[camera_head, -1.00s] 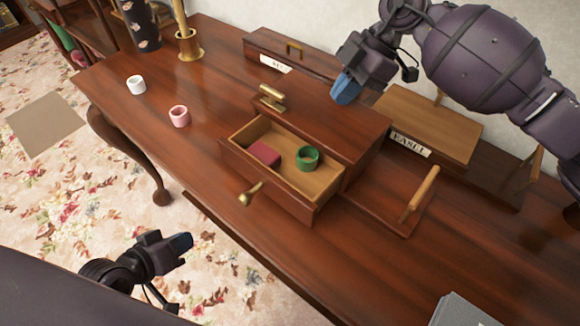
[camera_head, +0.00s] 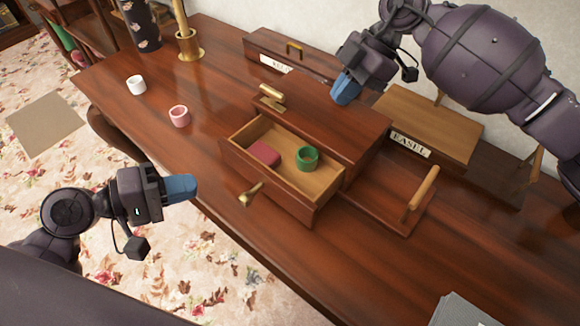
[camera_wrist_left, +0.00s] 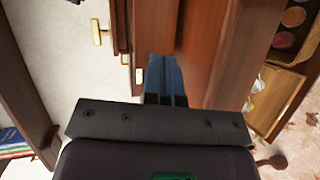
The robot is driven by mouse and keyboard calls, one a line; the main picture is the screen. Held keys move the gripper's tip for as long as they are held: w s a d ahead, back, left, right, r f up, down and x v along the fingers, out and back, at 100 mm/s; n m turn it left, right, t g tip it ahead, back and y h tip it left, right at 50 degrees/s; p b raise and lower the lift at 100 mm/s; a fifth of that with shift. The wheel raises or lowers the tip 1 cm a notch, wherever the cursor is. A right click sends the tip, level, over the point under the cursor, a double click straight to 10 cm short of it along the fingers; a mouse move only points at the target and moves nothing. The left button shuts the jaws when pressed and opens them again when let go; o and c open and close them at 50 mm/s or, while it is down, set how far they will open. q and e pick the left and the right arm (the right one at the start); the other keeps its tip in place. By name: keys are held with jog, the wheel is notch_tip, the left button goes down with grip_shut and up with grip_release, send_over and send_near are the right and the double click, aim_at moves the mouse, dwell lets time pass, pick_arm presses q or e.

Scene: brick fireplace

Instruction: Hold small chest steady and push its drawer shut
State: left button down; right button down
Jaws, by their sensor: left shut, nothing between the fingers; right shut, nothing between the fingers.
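The small wooden chest (camera_head: 330,118) stands on the desk with its drawer (camera_head: 266,188) pulled out. A brass knob (camera_head: 250,194) sits on the drawer front. In the drawer lie a dark pink block (camera_head: 264,154) and a green ring-like cup (camera_head: 307,158). My left gripper (camera_head: 182,188) is shut and empty, left of the drawer front and apart from it. Its blue fingertips also show in the left wrist view (camera_wrist_left: 165,75). My right gripper (camera_head: 345,88) is shut and empty at the chest's rear top edge; contact cannot be told.
A white cup (camera_head: 136,85) and a pink cup (camera_head: 179,116) stand left of the chest. A brass candlestick (camera_head: 187,44), a box with a brass handle (camera_head: 297,54) and a box labelled EASEL (camera_head: 425,120) stand behind. A board with a peg handle (camera_head: 424,188) lies right.

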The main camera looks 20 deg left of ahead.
aim_at(263, 151)
pick_arm(q)
jog(key=shift+f+x, duration=0.1)
jog(key=shift+x, duration=2.05)
jog(key=shift+f+x, duration=0.15)
jog(key=shift+x, duration=2)
jog(key=shift+w, duration=0.1)
jog(key=shift+w+d, duration=0.4)
jog(key=shift+w, duration=0.4)
jog(key=shift+w+d, duration=0.35)
jog(key=shift+w, duration=0.65)
jog(key=shift+w+d, duration=0.45)
jog(key=shift+w, duration=0.4)
jog(key=shift+w+d, duration=0.4)
jog(key=shift+w, duration=0.55)
jog(key=shift+r, duration=0.1)
jog(key=shift+s+a+r, duration=0.3)
jog(key=shift+s+r, duration=0.4)
jog(key=shift+r, duration=0.25)
jog(key=shift+s+a+r, duration=0.3)
jog(key=shift+s+r, duration=0.4)
jog(key=shift+r, duration=0.25)
